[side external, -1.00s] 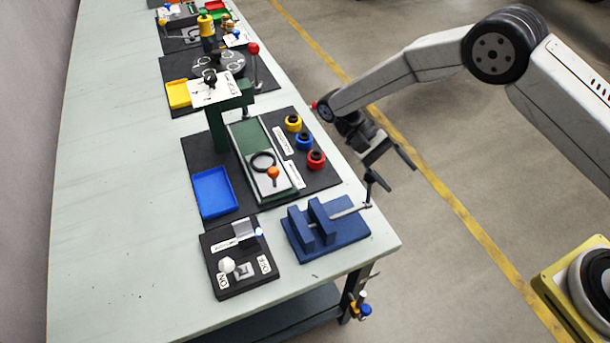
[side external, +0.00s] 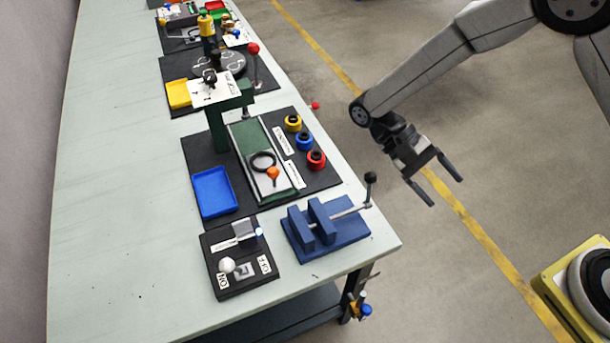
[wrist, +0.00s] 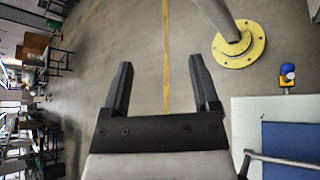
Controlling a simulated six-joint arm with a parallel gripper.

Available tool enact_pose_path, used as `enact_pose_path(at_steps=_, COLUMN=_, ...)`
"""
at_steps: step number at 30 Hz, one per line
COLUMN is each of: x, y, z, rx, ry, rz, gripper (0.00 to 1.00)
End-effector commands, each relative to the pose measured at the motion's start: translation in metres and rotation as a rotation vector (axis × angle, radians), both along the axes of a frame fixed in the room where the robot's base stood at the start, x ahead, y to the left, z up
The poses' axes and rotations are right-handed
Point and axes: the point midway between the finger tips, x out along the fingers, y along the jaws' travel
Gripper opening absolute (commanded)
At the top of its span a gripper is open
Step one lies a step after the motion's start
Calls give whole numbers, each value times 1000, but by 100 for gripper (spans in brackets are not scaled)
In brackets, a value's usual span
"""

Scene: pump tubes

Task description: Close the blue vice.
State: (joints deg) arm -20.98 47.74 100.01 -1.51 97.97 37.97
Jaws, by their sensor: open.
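The blue vice (side external: 346,233) sits at the table's near right corner. Its two blue jaws stand upright with a gap between them. A metal screw rod runs from the jaws toward the table's edge and ends in a crossbar handle with a black knob (side external: 371,177). My gripper (side external: 437,186) is open and empty, out over the floor to the right of the handle and apart from it. In the wrist view my gripper's two dark fingers (wrist: 160,92) stand apart with only floor between them. Part of the blue vice (wrist: 290,138) shows at that view's lower right, cut off by the edge.
A board with a white-knobbed ON/OFF switch (side external: 228,265) lies left of the vice. Behind it are a blue tray (side external: 213,192) and a green press with coloured rings (side external: 304,142). The floor right of the table is clear around my gripper.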

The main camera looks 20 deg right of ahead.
Motion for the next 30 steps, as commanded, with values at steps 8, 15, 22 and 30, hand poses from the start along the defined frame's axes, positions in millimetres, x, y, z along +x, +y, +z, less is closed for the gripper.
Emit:
enact_pose_path(at_steps=8, x=-16, y=-4, z=7, rx=0, ry=0, rz=0, gripper=78)
enact_pose_path(at_steps=15, x=-19, y=-5, z=9, rx=0, ry=-1, rz=1, gripper=78)
enact_pose_path(at_steps=22, x=-18, y=-5, z=8, rx=1, ry=-3, rz=0, gripper=78)
enact_pose_path(at_steps=30, x=-7, y=-2, z=-5, rx=9, ry=-122, rz=-12, gripper=78)
